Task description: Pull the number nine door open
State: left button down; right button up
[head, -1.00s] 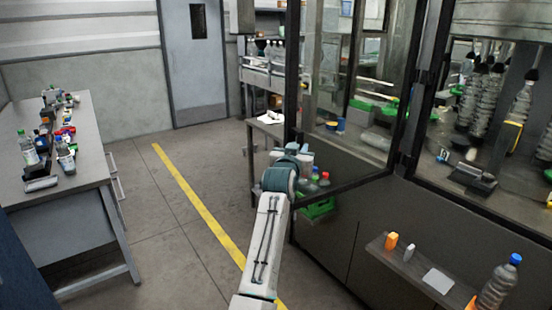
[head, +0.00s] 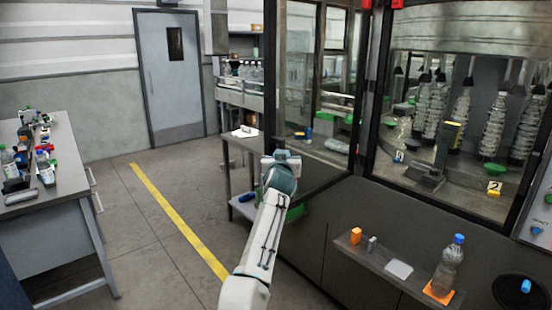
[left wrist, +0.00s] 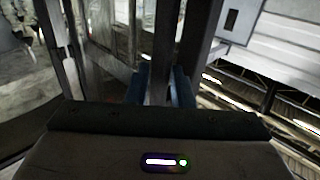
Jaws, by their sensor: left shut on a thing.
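The glass door (head: 308,80) has a dark frame and stands swung out from the machine front, hinged at its right side. No number nine shows on it. My left gripper (head: 270,168) is at the door's near left edge, low in the head view. In the left wrist view, its two blue fingers (left wrist: 161,88) are shut on an upright dark bar (left wrist: 163,55) that seems to be part of the door frame or its handle. My arm hides the contact in the head view. My right gripper is not in view.
A shelf (head: 340,262) on the machine front holds small orange and grey items and a bottle (head: 448,268) on an orange pad. Number tags mark the machine's inside. A cluttered workbench (head: 66,180) stands left. Floor around the yellow line (head: 178,222) is clear.

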pick_arm(q)
jog(key=shift+d+r, duration=0.3)
jog(key=shift+r, duration=0.3)
jog(key=c, duration=1.6)
grip_release()
jog(key=o, duration=0.3)
jog(key=shift+w+d+f, duration=0.3)
jog(key=shift+d+f, duration=0.1)
jog(key=shift+d, duration=0.3)
jog(key=shift+a+f, duration=0.2)
jog(key=shift+a, duration=0.2)
